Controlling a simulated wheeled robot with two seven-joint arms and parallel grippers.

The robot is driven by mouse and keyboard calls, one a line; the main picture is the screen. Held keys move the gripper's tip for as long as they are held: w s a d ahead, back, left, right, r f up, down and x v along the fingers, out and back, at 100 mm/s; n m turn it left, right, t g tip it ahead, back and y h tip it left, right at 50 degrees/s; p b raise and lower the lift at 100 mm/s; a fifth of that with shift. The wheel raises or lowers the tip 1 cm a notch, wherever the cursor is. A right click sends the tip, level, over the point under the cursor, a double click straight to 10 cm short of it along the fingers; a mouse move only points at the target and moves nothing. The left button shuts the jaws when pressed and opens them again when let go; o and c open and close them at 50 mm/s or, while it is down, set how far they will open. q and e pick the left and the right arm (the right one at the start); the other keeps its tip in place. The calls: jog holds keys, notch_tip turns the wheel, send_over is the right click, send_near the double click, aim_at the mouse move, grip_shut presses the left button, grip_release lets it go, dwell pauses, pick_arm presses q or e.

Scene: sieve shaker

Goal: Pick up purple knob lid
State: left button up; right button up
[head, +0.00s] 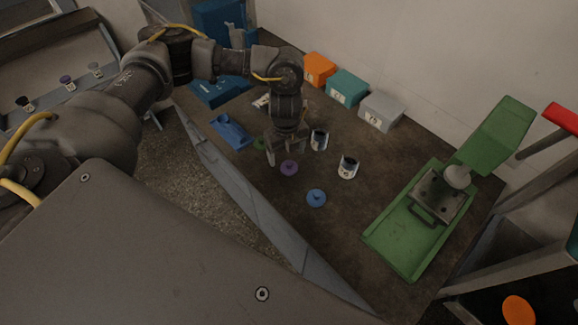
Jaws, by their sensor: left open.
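The purple knob lid (289,167) lies on the dark table, a small round disc with a knob. My left gripper (279,158) points down just over it, slightly left of and behind the lid, with its jaws apart and nothing seen between them. Whether a finger touches the lid cannot be told. A blue knob lid (316,198) lies in front and to the right. A green lid (260,143) shows partly behind the gripper on its left. My right gripper is not in view.
Two dark cups with white labels (319,140) (348,167) stand right of the gripper. Orange (319,69), teal (346,88) and grey (381,110) boxes line the wall. A blue tray-like item (231,131) lies at left.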

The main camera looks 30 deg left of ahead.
aim_at(289, 162)
pick_arm(q)
jog(key=shift+w+d+f+p, duration=0.15)
jog(key=shift+f+p, duration=0.3)
jog(key=shift+f, duration=1)
jog(key=shift+w+f+p, duration=0.15)
jog(key=shift+f+p, duration=0.25)
jog(key=shift+f, duration=1.05)
jog(key=shift+c, duration=0.5)
jog(key=c, duration=1)
